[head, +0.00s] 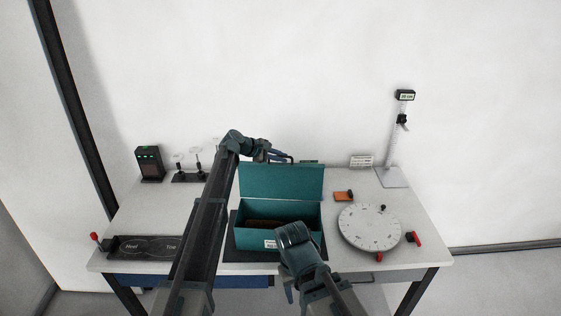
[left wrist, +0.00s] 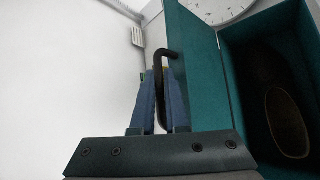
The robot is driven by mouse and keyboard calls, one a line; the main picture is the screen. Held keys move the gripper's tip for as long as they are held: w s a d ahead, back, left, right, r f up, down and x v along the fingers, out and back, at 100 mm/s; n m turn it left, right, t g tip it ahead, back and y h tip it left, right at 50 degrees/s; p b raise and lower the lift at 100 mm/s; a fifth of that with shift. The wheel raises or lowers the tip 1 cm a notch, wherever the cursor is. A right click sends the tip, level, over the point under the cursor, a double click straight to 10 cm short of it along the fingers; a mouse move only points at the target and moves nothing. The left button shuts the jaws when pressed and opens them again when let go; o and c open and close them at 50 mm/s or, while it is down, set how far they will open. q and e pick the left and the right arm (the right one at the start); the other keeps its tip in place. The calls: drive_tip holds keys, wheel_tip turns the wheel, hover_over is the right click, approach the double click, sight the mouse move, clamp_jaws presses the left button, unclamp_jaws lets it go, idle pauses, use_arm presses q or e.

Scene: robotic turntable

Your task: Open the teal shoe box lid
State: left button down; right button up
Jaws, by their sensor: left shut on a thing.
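The teal shoe box (head: 290,236) sits on a dark mat on the table. Its lid (head: 282,184) stands raised, roughly upright, at the back of the box; in the left wrist view the lid (left wrist: 205,60) is beside my fingers. A brown shoe (head: 265,222) lies in the box, also seen in the left wrist view (left wrist: 286,122). My left gripper (head: 285,157) is at the lid's top edge. Its blue fingers (left wrist: 160,85) are shut on a black hooked handle (left wrist: 160,95) by the lid. My right arm's wrist is before the box; its jaws do not show.
A white turntable (head: 369,228) with a red knob stands right of the box. An orange block (head: 343,196) lies behind it, and a measuring stand (head: 397,150) rises at back right. A black device (head: 149,163) and a shoe-outline plate (head: 147,247) are on the left.

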use_arm(q)
drive_tip(key=shift+w, duration=0.25)
drive_tip(key=c, duration=1.2)
unclamp_jaws()
drive_tip(key=shift+s, duration=0.1)
drive_tip(key=p+v, duration=0.7)
drive_tip(key=v, duration=0.7)
drive_tip(key=shift+p, duration=0.3)
drive_tip(key=shift+d, duration=0.15)
